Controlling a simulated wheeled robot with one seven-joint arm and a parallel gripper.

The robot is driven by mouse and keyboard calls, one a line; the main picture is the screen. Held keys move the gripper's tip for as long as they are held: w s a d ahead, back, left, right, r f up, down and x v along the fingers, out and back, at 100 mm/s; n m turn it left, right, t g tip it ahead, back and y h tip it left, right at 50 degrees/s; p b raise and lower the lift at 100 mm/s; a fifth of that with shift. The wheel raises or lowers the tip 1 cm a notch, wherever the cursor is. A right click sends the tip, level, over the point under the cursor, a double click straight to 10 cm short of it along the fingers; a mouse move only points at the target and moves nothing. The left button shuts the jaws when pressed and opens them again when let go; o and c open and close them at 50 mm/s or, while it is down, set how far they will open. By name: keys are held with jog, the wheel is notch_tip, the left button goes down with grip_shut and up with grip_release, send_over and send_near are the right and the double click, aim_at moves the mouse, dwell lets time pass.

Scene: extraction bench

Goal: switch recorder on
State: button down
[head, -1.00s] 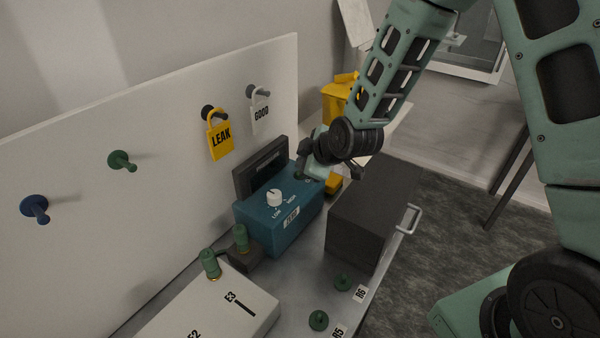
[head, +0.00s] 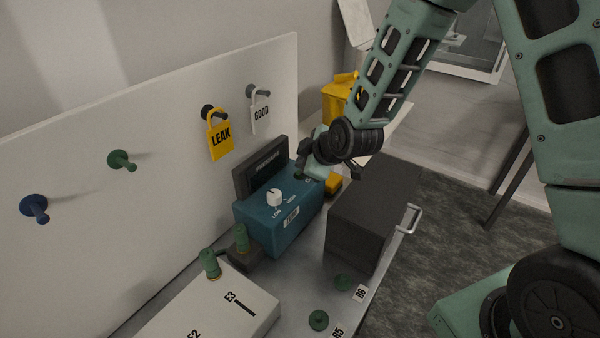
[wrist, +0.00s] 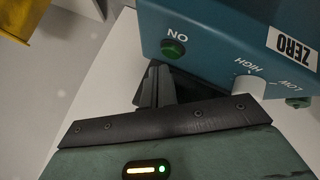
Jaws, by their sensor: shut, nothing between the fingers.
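The recorder is a teal box (head: 262,225) on the bench, with a white LOW/HIGH knob (head: 274,197) and a ZERO label on it. In the wrist view its teal face (wrist: 212,25) fills the upper right, upside down, with a green button (wrist: 173,48) beside the letters ON. The knob (wrist: 250,86) also shows there. My gripper (head: 305,172) is at the recorder's far right end, close to the button. In the wrist view my gripper's fingers (wrist: 157,88) are together and empty, just below the button. I cannot tell whether they touch it.
A dark box (head: 370,215) stands close on the recorder's right. A dark panel (head: 260,168) stands behind it, before a white board (head: 80,160) with pegs and LEAK (head: 219,138) and GOOD (head: 261,113) tags. A white block (head: 215,310) lies in front.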

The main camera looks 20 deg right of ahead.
jog(key=shift+f+b, duration=0.4)
jog(key=shift+f+b, duration=0.45)
dwell(0.6)
jog(key=shift+r, duration=0.15)
jog(key=shift+r+p, duration=0.55)
jog(key=shift+r, duration=0.2)
jog(key=shift+r+p, duration=1.65)
jog(key=shift+r, duration=0.9)
